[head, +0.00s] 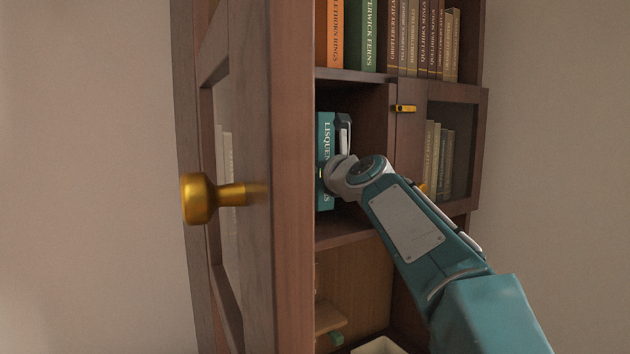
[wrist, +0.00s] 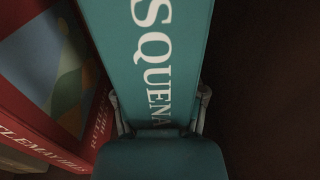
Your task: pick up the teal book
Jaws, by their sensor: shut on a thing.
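The teal book (head: 325,130) stands upright in an open middle compartment of the bookcase, its spine facing out with pale lettering. Its left side is hidden behind the door frame in the head view. My gripper (head: 341,150) reaches into this compartment and is shut on the book. In the wrist view the teal spine (wrist: 150,50) fills the middle, and my gripper (wrist: 160,115) has one finger on each side of it. The fingertips are partly hidden behind the book's edges.
A red book (wrist: 50,80) is left of the teal book. An open glazed door with a brass knob (head: 198,198) stands at the left. More books (head: 420,38) fill the upper shelf (head: 350,75). A small glazed door (head: 455,150) is at the right. Space right of the teal book looks dark and empty.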

